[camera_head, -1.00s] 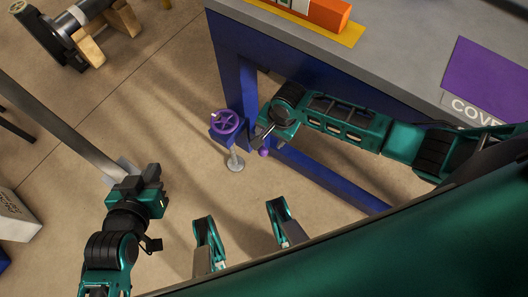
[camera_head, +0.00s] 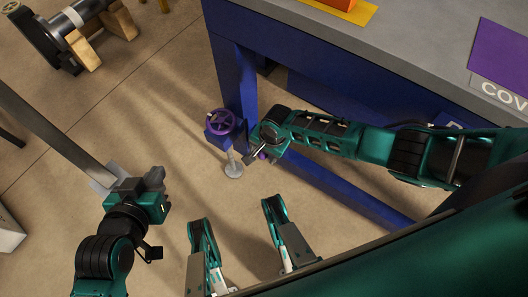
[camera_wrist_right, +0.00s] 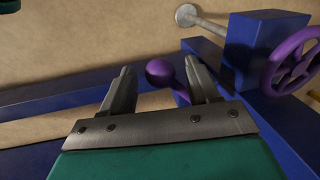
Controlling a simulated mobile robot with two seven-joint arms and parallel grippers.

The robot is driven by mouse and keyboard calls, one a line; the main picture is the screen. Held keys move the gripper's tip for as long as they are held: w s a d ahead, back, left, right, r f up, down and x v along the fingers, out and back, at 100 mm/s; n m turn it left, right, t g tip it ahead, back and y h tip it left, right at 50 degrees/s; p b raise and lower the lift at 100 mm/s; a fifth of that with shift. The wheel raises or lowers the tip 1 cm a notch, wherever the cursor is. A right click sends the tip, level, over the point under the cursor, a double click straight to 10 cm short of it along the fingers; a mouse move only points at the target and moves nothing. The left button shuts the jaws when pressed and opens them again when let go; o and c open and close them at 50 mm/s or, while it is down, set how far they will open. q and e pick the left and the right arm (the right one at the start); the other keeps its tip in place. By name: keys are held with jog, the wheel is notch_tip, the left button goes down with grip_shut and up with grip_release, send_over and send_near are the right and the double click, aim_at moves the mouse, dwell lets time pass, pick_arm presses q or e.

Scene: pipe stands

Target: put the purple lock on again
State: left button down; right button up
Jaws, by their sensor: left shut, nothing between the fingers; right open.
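A purple round knob on a short stem (camera_wrist_right: 159,71) shows in the right wrist view, by the blue frame. It also shows in the head view as a small purple spot (camera_head: 263,156), partly covered by my right gripper. A purple handwheel (camera_head: 221,122) sits on a blue block beside the bench leg; it also shows in the right wrist view (camera_wrist_right: 292,62). I cannot tell which purple part is the lock. My right gripper (camera_wrist_right: 158,76) is open, with the knob appearing between its fingertips; contact is not clear. My left gripper (camera_head: 157,177) is shut and empty, away to the left.
The blue bench leg (camera_head: 234,75) and low blue rail (camera_head: 335,185) are close to my right arm. A metal rod with a round foot (camera_head: 233,168) is below the handwheel. A grey post (camera_head: 60,140) stands near my left gripper. Floor between the grippers is clear.

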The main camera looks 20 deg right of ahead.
jog(key=shift+c, duration=0.2)
grip_shut()
dwell(0.4)
